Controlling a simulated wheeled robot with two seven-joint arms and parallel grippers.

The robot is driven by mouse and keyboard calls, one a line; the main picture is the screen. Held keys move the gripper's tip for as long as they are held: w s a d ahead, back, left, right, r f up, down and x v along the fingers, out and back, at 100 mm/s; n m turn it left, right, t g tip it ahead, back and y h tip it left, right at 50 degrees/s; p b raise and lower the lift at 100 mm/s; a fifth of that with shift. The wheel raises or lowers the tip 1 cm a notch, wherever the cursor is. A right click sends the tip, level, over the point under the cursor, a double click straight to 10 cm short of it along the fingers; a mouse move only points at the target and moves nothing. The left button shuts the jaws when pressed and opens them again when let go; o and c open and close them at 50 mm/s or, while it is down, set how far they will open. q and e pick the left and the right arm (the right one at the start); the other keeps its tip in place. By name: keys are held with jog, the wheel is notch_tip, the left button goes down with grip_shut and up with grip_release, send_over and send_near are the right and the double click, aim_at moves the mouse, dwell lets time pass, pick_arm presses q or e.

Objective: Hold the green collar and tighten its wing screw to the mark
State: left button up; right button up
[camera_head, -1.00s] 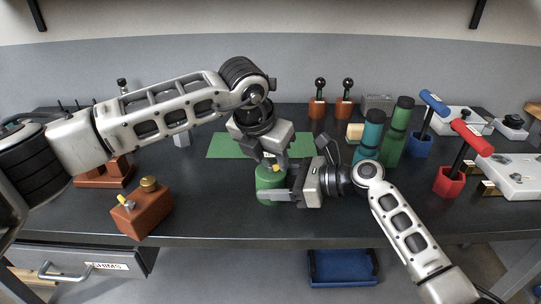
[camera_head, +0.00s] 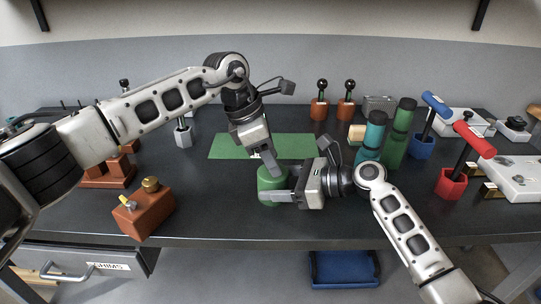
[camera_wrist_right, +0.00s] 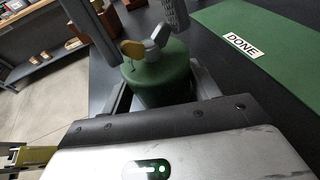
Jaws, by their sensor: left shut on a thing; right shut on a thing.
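The green collar (camera_head: 270,186) stands on the dark bench, and it also shows in the right wrist view (camera_wrist_right: 160,82). My right gripper (camera_head: 283,190) is shut on the collar from the right, one finger on each side. A wing screw (camera_wrist_right: 152,47) with one yellow wing and one grey wing sits on top of the collar. My left gripper (camera_head: 273,168) comes down on it from above, tilted, and is shut on the wing screw. In the head view its fingers hide the screw. The mark cannot be made out.
A green mat (camera_head: 226,147) lies behind the collar, with a DONE label (camera_wrist_right: 241,45). An orange-brown block (camera_head: 146,213) with a brass knob stands at left. Green bottles (camera_head: 397,140) and T-handled tools (camera_head: 450,184) stand at right.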

pick_arm(q)
jog(key=shift+m+g, duration=0.4)
jog(key=shift+m, duration=0.6)
jog(key=shift+w, duration=0.1)
jog(key=o, duration=1)
jog(key=shift+r, duration=0.15)
jog(key=v, duration=1.1)
jog(key=shift+a+r, duration=0.15)
jog(key=shift+r, duration=0.25)
